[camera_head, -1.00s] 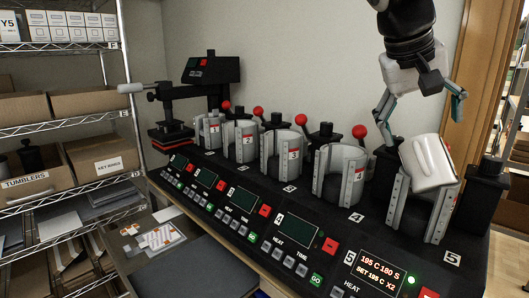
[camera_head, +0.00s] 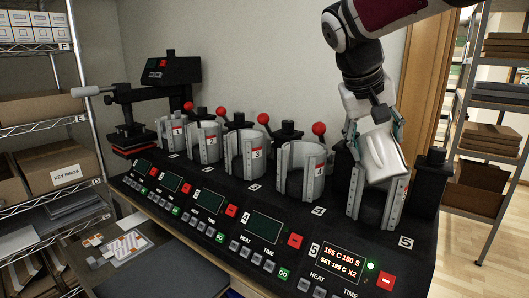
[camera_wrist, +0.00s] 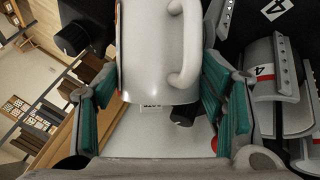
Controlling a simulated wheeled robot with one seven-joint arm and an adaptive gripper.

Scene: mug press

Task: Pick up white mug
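My gripper (camera_head: 376,130) is over the mug from above, a finger on each side. In the wrist view the teal pads of my gripper (camera_wrist: 160,95) stand apart on either side of the mug and look open, not clearly pressed against it.
Presses 4 (camera_head: 300,170), 3 (camera_head: 246,155), 2 (camera_head: 204,142) and 1 (camera_head: 171,133) stand in a row to the left, with red-knobbed levers. A flat press (camera_head: 130,135) is at the far left. Shelving (camera_head: 490,150) stands right; a wall is close behind.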

